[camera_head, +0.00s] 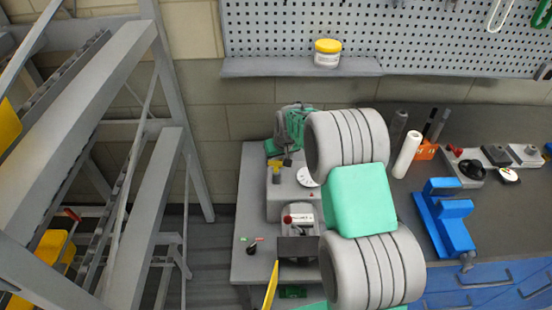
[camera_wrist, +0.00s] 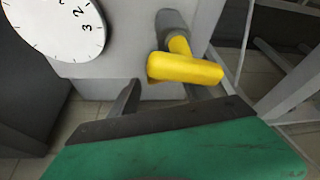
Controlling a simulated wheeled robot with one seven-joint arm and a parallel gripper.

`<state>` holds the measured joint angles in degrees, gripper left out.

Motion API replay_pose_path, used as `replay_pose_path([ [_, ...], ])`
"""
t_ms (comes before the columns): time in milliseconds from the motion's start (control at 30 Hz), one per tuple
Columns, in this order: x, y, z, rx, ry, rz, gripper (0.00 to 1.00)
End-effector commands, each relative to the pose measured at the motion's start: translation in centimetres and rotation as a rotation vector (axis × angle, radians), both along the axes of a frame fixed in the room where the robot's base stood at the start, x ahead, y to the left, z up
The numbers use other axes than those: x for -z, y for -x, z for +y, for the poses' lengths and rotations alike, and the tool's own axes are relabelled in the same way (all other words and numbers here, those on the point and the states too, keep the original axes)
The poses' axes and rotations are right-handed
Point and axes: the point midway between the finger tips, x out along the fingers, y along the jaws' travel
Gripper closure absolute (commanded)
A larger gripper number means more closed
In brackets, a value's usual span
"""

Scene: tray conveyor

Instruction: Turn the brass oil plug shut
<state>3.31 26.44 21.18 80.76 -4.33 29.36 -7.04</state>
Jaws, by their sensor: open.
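A yellow T-shaped handle (camera_wrist: 185,68) sits on a grey round stub on the light grey housing (camera_wrist: 95,84) in the wrist view. It is the only brass-coloured fitting I see there, and I take it for the oil plug. In the head view it is a small yellow shape (camera_head: 276,172) on the housing's left part. My gripper (camera_wrist: 163,94) is open, its dark fingers just below the handle in the wrist view. I cannot tell whether they touch it. In the head view my gripper (camera_head: 283,158) is just above the handle, partly hard to make out.
A white dial (camera_wrist: 58,25) is left of the handle. A red-knobbed unit (camera_head: 299,218) and a small lever (camera_head: 252,248) stand nearer on the bench (camera_head: 252,190). A blue bracket (camera_head: 442,215) and white cylinder (camera_head: 406,154) are right. A grey frame (camera_head: 150,200) stands left.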

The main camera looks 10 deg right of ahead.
Motion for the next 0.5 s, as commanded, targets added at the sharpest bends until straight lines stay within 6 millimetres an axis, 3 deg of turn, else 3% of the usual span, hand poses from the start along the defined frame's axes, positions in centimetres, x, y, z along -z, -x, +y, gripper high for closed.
replay_pose_path([
  [67, -0.01, 0.0, 0.03, 0.0, 0.0, 0.0, 0.44],
  [500, -0.04, 0.01, 0.14, -0.002, 0.0, 0.0, 0.79],
])
